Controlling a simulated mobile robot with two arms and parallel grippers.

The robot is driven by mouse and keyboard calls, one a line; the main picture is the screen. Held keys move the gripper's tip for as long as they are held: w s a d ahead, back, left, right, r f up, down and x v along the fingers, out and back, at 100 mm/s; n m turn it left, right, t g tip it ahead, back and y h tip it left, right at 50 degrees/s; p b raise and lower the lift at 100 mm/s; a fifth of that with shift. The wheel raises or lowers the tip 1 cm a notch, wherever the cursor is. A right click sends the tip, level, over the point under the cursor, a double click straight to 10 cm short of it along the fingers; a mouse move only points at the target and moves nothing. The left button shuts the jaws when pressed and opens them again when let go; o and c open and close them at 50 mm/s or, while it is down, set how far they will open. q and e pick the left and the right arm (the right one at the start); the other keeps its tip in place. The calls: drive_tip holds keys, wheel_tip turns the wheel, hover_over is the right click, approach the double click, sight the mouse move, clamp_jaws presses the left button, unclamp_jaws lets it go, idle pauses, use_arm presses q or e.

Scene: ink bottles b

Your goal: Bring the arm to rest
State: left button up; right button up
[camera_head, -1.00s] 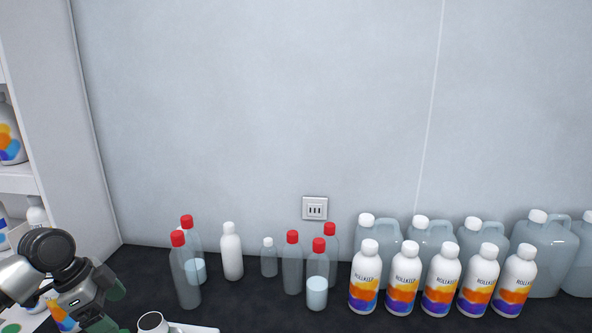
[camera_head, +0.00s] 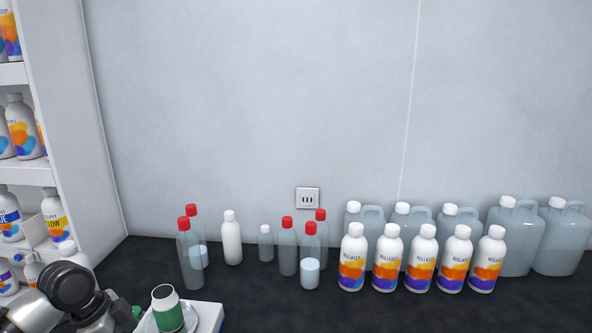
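My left arm comes in at the lower left, and its gripper (camera_head: 124,314) is partly in view at the bottom edge. Dark green finger parts show there, largely hidden behind the wrist, so I cannot tell whether they are open or shut. A white open-topped container with a green band (camera_head: 168,311) stands just right of it, on or in a white tray (camera_head: 208,316). No contact between gripper and container is clear. My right gripper is not in view.
White shelves (camera_head: 35,174) with labelled bottles stand at the left. Along the wall on the dark counter (camera_head: 250,307) are clear red-capped bottles (camera_head: 287,248), a plain white bottle (camera_head: 231,240), several labelled white bottles (camera_head: 387,262) and grey jugs (camera_head: 515,240). The front counter's middle is bare.

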use_arm(q)
drive_tip(key=s+d+f+n+t, duration=0.1)
drive_tip(key=s+d+f+n, duration=0.3)
drive_tip(key=s+d+f, duration=0.9)
drive_tip(key=s+a+n+t+y, duration=0.15)
drive_tip(key=s+n+y, duration=0.25)
drive_tip(key=s+n, duration=0.65)
wheel_tip(320, 180, down, 26)
drive_tip(key=s+m+g, duration=0.2)
drive_tip(key=m, duration=0.1)
drive_tip(key=s+a+f+b, duration=0.1)
drive_tip(key=s+a+f, duration=0.1)
drive_tip(key=s+f, duration=1.5)
drive_tip(key=shift+a+f+g, duration=0.3)
drive_tip(key=shift+a+g, duration=0.1)
drive_tip(key=shift+g, duration=0.05)
